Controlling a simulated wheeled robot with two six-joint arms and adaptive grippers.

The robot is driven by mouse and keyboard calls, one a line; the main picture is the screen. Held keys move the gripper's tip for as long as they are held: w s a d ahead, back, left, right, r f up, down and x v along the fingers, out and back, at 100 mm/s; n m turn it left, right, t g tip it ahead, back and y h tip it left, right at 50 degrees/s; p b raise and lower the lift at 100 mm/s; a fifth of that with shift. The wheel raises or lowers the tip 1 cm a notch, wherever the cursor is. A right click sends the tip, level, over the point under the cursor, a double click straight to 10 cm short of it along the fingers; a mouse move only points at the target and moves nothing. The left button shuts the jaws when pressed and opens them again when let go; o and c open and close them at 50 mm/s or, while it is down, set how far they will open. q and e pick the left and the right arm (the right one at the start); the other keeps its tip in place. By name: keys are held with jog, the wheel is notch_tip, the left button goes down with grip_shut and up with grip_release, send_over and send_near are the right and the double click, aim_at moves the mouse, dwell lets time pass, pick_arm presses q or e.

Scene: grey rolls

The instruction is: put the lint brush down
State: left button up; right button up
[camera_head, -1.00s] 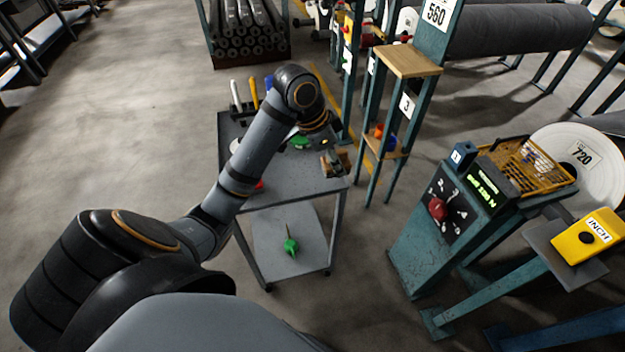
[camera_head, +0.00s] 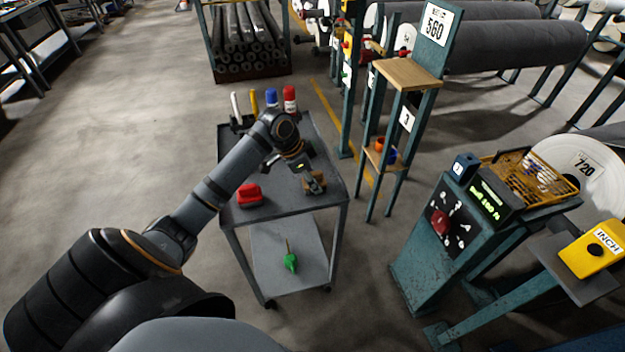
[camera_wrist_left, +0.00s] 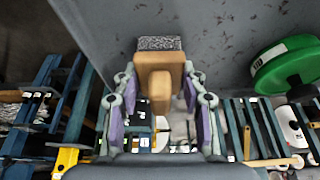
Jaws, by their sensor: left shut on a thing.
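The lint brush (camera_head: 315,183), with a wooden body, is in my left gripper (camera_head: 304,168) at the right side of the grey cart top (camera_head: 275,198). In the left wrist view the wooden brush (camera_wrist_left: 160,82) sits between the two fingers of the left gripper (camera_wrist_left: 160,105). Its speckled grey pad points toward the grey cart surface (camera_wrist_left: 225,30). I cannot tell whether the brush touches the cart. My right gripper is not in view.
A red object (camera_head: 250,195) lies on the cart's front left; several upright bottles and tools (camera_head: 271,98) stand at its back. A teal stand (camera_head: 405,80) rises to the right.

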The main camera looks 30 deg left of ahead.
pick_arm(q)
jog(key=o, duration=1.3)
jog(key=shift+o, duration=0.2)
jog(key=p+v, duration=0.1)
jog(key=v, duration=1.1)
